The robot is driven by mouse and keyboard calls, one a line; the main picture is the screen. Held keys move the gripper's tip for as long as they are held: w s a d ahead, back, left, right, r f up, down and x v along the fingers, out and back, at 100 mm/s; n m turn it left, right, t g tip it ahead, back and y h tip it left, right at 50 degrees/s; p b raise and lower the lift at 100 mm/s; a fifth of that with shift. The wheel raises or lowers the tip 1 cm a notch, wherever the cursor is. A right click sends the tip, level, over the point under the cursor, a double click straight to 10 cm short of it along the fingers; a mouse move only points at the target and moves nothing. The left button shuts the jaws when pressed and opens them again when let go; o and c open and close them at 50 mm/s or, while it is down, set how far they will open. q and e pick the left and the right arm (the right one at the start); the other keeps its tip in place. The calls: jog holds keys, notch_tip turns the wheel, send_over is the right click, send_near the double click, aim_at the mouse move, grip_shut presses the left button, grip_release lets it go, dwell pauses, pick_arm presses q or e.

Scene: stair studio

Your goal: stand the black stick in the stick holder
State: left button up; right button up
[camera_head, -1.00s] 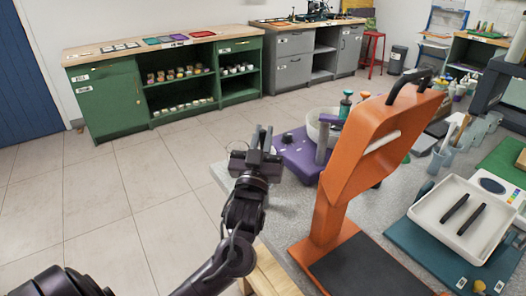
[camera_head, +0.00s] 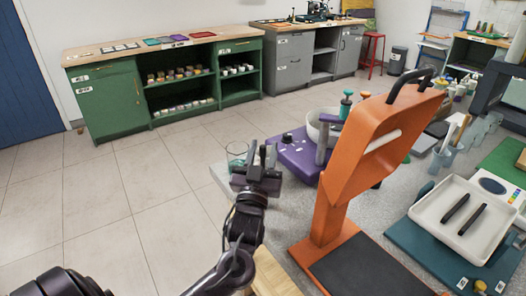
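Two black sticks (camera_head: 463,214) lie side by side in a white tray (camera_head: 427,214) at the right. I cannot tell which vessel is the stick holder. A cup with upright tools (camera_head: 441,161) stands behind the tray. My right gripper is not in view.
A tall orange stand (camera_head: 345,172) with a dark base rises between my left gripper and the tray. The tiled floor at the left is clear.

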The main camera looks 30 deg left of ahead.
pick_arm(q)
jog(key=shift+r, duration=0.1)
